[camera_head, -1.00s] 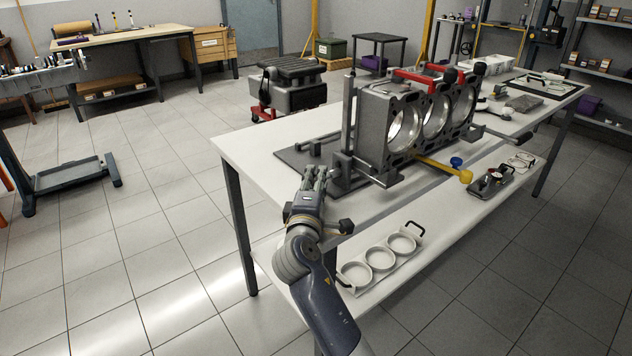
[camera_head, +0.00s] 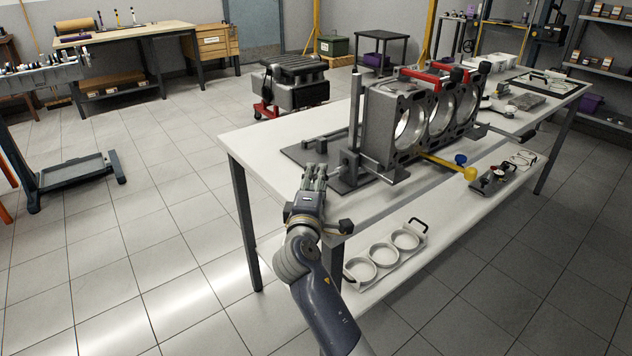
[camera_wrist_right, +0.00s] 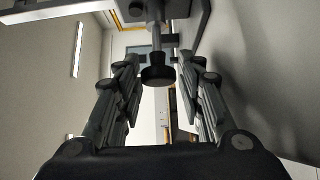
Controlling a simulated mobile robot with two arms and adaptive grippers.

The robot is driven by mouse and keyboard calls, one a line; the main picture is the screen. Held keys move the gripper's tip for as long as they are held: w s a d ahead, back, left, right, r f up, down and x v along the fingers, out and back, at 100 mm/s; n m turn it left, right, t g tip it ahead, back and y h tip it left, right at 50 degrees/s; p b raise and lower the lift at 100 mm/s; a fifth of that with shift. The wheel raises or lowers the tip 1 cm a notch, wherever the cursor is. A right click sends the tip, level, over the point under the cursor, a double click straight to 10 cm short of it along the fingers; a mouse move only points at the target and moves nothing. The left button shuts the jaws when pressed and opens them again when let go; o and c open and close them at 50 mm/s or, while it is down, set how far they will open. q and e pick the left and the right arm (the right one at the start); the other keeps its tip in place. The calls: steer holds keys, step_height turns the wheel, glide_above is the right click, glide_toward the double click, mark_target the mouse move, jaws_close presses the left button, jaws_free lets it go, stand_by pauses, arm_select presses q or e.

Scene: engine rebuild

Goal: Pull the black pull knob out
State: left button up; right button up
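The black pull knob (camera_wrist_right: 157,75) is a round black cap on a metal stem in the right wrist view. Its stem runs up to the metal fixture at the top of that view. My right gripper (camera_head: 316,170) reaches toward the near left end of the engine block fixture (camera_head: 348,165). In the right wrist view its two fingers (camera_wrist_right: 158,66) are spread, one on each side of the knob, with narrow gaps visible. In the head view I cannot make out the knob at the fingertips. My left gripper is not in view.
The engine block (camera_head: 400,120) stands on the white table (camera_head: 262,137), with a yellow-handled bar (camera_head: 447,165) at its front. A tray with three rings (camera_head: 385,258) lies on the lower shelf.

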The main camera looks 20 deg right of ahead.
steer(key=shift+s+a, duration=0.1)
steer(key=shift+s, duration=0.25)
steer(key=v, duration=0.6)
steer(key=shift+s+a, duration=0.3)
steer(key=shift+s, duration=0.05)
